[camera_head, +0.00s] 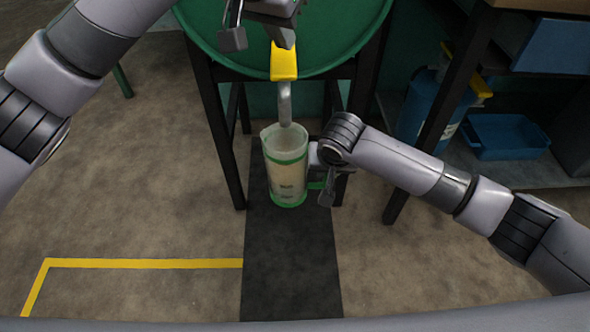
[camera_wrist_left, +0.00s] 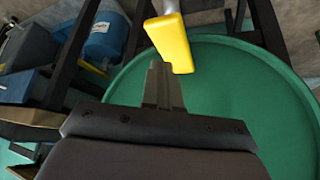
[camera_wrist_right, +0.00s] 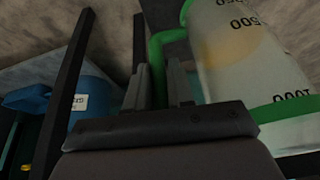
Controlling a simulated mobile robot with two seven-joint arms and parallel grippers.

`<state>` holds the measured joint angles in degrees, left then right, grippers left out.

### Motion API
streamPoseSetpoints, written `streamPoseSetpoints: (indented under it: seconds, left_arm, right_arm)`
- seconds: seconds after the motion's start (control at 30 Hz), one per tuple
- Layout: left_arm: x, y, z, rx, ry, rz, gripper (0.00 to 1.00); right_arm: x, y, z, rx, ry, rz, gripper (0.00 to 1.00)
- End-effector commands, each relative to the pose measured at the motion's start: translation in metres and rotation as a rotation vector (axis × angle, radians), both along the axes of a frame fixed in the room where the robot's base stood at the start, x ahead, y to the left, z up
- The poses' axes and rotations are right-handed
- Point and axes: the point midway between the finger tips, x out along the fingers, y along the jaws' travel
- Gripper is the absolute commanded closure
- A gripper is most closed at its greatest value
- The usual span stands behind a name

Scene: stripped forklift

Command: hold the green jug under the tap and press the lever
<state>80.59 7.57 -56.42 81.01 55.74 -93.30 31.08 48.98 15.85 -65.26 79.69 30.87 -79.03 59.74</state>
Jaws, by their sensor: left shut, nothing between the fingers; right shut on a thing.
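The green jug (camera_head: 287,165), a clear measuring jug with green rim band, base and handle, is upright beneath the grey spout of the tap (camera_head: 285,103). A pale yellowish content shows through its wall. My right gripper (camera_head: 325,190) is shut on the jug's green handle; the handle (camera_wrist_right: 157,60) shows between the fingers in the right wrist view. The yellow lever (camera_head: 284,62) is on top of the tap. My left gripper (camera_head: 285,42) is shut and empty, its fingertips at the lever's upper end. In the left wrist view the lever (camera_wrist_left: 170,42) is just beyond the fingertips (camera_wrist_left: 160,75).
A green drum (camera_head: 215,35) rests on a dark metal stand (camera_head: 208,110) behind the tap. A black mat strip (camera_head: 290,260) runs along the floor below. At right, a shelf holds a blue container (camera_head: 425,105) and a blue bin (camera_head: 505,137). Floor at left is open.

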Motion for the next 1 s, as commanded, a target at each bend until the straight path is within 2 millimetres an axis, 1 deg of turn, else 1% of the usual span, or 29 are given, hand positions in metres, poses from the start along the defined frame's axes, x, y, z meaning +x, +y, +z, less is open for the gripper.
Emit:
streamPoseSetpoints:
  seconds: [0.27,1.0]
  left_arm:
    - [0.0,0.0,-0.002,0.0,0.001,0.0,1.0]
    - [0.0,0.0,-0.03,0.0,0.001,-0.001,1.0]
  right_arm:
    - [0.001,0.001,0.002,0.004,-0.004,0.001,1.0]
    - [0.001,0.001,0.002,0.004,-0.004,0.001,1.0]
